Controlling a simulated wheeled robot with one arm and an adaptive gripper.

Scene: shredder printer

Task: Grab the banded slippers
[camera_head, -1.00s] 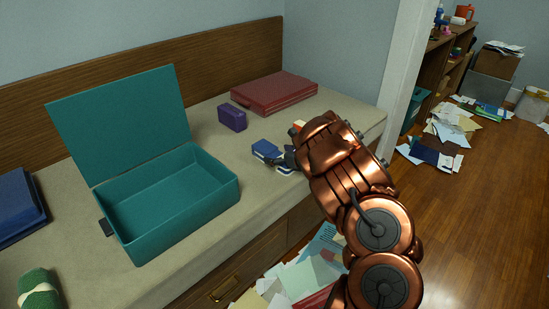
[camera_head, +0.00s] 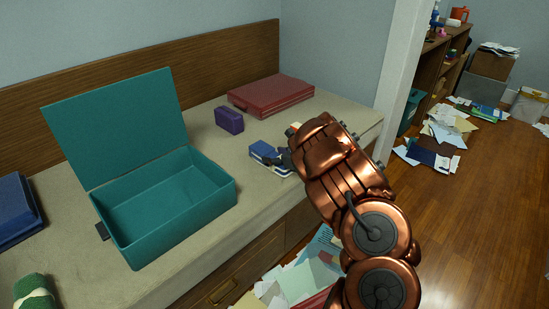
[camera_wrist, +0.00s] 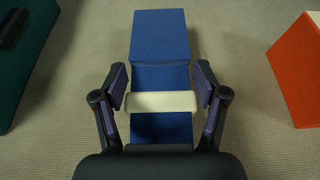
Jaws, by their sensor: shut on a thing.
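The banded slippers (camera_wrist: 160,82) look like a blue blocky bundle with a cream band around it in the wrist view. They lie between the two fingers of my gripper (camera_wrist: 160,103), which is shut on them at the banded part. In the head view the blue slippers (camera_head: 266,151) show at the tip of my gripper (camera_head: 284,160), over the beige bench top. My copper arm hides part of the gripper there. I cannot tell whether the slippers touch the bench.
An open teal box (camera_head: 175,225) stands left on the bench (camera_head: 75,250). A purple block (camera_head: 229,119) and a red case (camera_head: 272,97) lie behind. An orange object (camera_wrist: 298,72) is right of the slippers. Papers (camera_head: 303,275) litter the floor in front.

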